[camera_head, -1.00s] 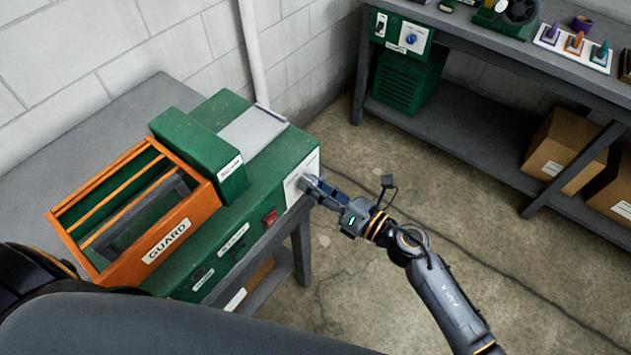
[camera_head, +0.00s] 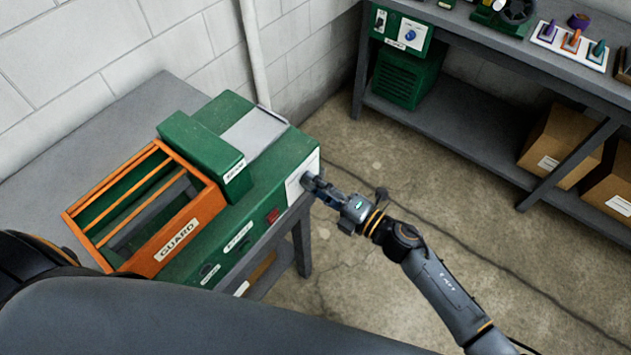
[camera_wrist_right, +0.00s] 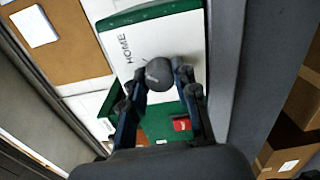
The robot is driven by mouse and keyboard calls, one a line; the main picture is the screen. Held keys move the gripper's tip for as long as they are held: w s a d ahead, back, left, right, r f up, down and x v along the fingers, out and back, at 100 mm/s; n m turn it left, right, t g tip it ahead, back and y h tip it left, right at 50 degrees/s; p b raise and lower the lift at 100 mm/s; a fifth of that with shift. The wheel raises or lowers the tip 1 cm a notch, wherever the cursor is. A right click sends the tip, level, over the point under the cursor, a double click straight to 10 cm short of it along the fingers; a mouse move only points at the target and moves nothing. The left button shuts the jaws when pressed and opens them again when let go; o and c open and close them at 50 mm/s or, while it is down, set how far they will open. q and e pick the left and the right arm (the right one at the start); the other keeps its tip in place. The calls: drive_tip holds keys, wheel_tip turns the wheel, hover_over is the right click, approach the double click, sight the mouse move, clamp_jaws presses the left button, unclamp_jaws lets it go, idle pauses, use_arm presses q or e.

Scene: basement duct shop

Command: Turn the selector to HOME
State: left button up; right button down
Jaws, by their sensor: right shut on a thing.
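The selector (camera_wrist_right: 159,74) is a dark round knob on a white plate (camera_wrist_right: 185,45) marked HOME, at the end of the green machine (camera_head: 255,195). The HOME label (camera_wrist_right: 124,46) shows beside the knob in the right wrist view. My right gripper (camera_head: 309,183) is at the white plate in the head view; in the right wrist view its fingers (camera_wrist_right: 158,85) are shut on the knob from both sides. The knob's pointer, if it has one, is hidden, so I cannot tell its setting. My left gripper is not in view.
An orange frame marked GUARD (camera_head: 190,240) stands on the machine's front left. A red switch (camera_head: 273,216) is on the machine's near side. The grey bench (camera_head: 110,130) holds the machine. Another bench (camera_head: 470,45) with cardboard boxes below is at right; the floor between is clear.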

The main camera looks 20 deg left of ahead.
drive_tip(key=shift+m, duration=0.6)
drive_tip(key=c, duration=1)
unclamp_jaws()
drive_tip(key=v, duration=1.2)
